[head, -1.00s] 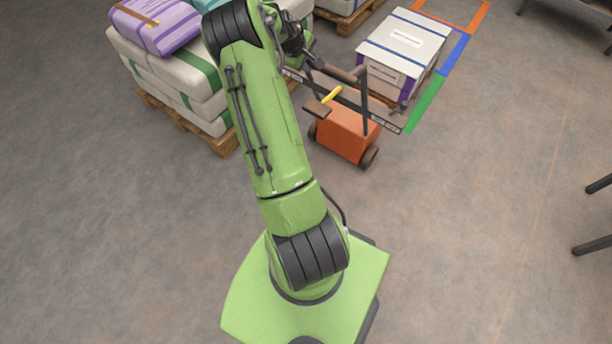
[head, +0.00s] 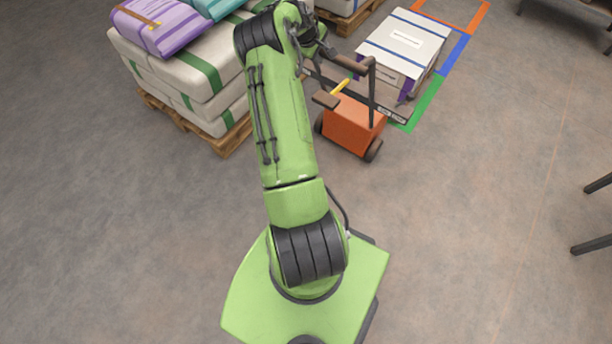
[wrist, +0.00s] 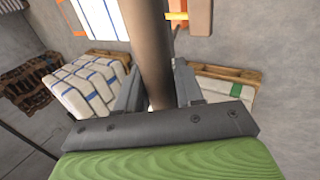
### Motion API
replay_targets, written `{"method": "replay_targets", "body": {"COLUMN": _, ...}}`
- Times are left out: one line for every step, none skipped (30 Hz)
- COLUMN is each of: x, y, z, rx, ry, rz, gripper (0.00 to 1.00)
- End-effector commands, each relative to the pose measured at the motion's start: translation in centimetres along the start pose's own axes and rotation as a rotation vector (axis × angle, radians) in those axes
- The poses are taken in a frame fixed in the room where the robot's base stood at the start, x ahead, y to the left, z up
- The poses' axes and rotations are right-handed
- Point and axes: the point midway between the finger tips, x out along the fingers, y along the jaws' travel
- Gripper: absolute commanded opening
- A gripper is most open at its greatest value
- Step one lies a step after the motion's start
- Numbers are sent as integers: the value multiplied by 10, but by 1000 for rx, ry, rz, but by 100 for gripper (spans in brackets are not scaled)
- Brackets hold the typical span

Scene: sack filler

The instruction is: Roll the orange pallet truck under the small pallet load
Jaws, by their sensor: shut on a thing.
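The orange pallet truck (head: 352,125) stands on the floor in the head view, at the near side of the small pallet load (head: 403,42), a white box with blue straps. A dark beam (head: 388,110) with pale end labels runs across the truck's far side, close to the load. My gripper (head: 318,48) is at the truck's upright handle frame, partly hidden by my arm. In the wrist view my gripper (wrist: 157,92) is shut on the brown round handle bar (wrist: 150,45). The truck's forks are hidden, so I cannot tell how far under the load they reach.
A large sack stack (head: 180,75) on a wooden pallet (head: 222,140) stands left of the truck. Green (head: 427,103), blue and orange floor tape borders the load. Dark legs (head: 592,243) stand at the right edge. The floor right of the truck is clear.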

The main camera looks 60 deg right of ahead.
Motion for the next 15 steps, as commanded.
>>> {"method": "replay_targets", "body": {"x": 0, "y": 7, "z": 0, "rx": 3, "ry": 2, "rz": 9, "gripper": 0}}
{"method": "replay_targets", "body": {"x": 1, "y": 8, "z": 0, "rx": 4, "ry": 2, "rz": 9, "gripper": 0}}
{"method": "replay_targets", "body": {"x": 2, "y": 10, "z": 0, "rx": 4, "ry": 1, "rz": 8, "gripper": 0}}
{"method": "replay_targets", "body": {"x": 3, "y": 12, "z": 0, "rx": 4, "ry": 2, "rz": 9, "gripper": 0}}
{"method": "replay_targets", "body": {"x": 4, "y": 13, "z": 0, "rx": 3, "ry": 2, "rz": 8, "gripper": 0}}
{"method": "replay_targets", "body": {"x": 6, "y": 15, "z": 0, "rx": 3, "ry": 3, "rz": 8, "gripper": 0}}
{"method": "replay_targets", "body": {"x": 6, "y": 16, "z": 0, "rx": 3, "ry": 3, "rz": 8, "gripper": 0}}
{"method": "replay_targets", "body": {"x": 8, "y": 18, "z": 0, "rx": 3, "ry": 2, "rz": 7, "gripper": 0}}
{"method": "replay_targets", "body": {"x": 9, "y": 20, "z": 0, "rx": 3, "ry": 3, "rz": 8, "gripper": 0}}
{"method": "replay_targets", "body": {"x": 10, "y": 21, "z": 0, "rx": 3, "ry": 2, "rz": 8, "gripper": 0}}
{"method": "replay_targets", "body": {"x": 11, "y": 23, "z": 0, "rx": 2, "ry": 3, "rz": 8, "gripper": 0}}
{"method": "replay_targets", "body": {"x": 12, "y": 25, "z": 0, "rx": 3, "ry": 3, "rz": 8, "gripper": 0}}
{"method": "replay_targets", "body": {"x": 13, "y": 27, "z": 0, "rx": 3, "ry": 3, "rz": 9, "gripper": 0}}
{"method": "replay_targets", "body": {"x": 15, "y": 28, "z": 0, "rx": 3, "ry": 2, "rz": 9, "gripper": 0}}
{"method": "replay_targets", "body": {"x": 16, "y": 31, "z": 0, "rx": 3, "ry": 3, "rz": 10, "gripper": 0}}
